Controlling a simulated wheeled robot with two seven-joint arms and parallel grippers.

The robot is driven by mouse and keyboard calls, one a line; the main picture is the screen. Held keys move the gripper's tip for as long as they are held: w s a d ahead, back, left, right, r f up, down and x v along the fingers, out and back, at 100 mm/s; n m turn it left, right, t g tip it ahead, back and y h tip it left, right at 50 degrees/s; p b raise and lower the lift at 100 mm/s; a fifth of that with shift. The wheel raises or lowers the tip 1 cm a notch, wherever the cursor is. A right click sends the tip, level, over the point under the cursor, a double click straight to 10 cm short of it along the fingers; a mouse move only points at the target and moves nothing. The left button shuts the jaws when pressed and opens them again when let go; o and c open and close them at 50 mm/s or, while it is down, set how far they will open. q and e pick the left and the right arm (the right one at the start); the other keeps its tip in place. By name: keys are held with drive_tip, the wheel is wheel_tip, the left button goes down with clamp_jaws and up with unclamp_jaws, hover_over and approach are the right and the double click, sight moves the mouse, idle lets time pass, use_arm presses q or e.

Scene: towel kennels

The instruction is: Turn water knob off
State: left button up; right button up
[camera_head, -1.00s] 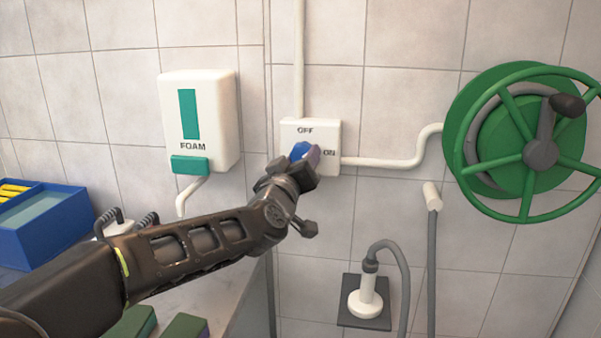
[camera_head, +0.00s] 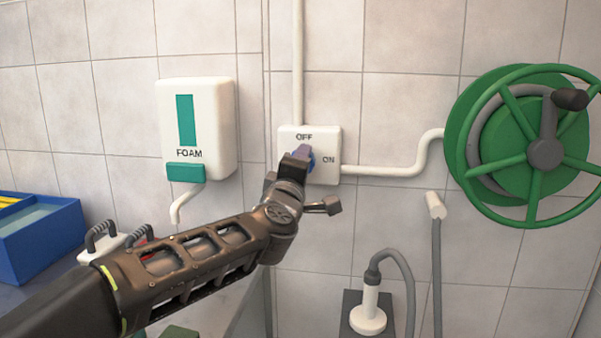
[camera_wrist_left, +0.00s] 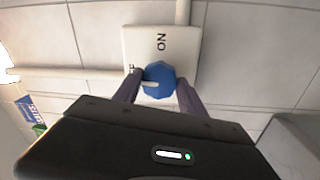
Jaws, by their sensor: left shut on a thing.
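The blue water knob (camera_head: 311,160) sits on a white wall plate (camera_head: 331,174) marked OFF above and ON at the right. My left gripper (camera_head: 301,153) is shut on the knob, and it hides much of it in the head view. In the left wrist view the fingers stand on either side of the round knob (camera_wrist_left: 160,78). A white mark on the knob points left there, toward the partly hidden OFF lettering. The ON lettering is clear of the knob. My right gripper is not in view.
A white foam dispenser (camera_head: 212,118) hangs left of the plate. A white pipe (camera_head: 385,171) runs right to the green hose reel (camera_head: 463,150). A spray nozzle (camera_head: 368,313) hangs lower right. A blue bin (camera_head: 38,249) stands at the left.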

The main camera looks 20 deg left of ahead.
use_arm(q)
drive_tip(key=shift+n, duration=0.5)
drive_tip(key=o, duration=1.4)
drive_tip(key=shift+c, duration=0.2)
drive_tip(key=v, duration=0.7)
drive_tip(key=shift+s+d, duration=0.15)
drive_tip(key=shift+s, duration=0.25)
drive_tip(key=shift+f, duration=0.1)
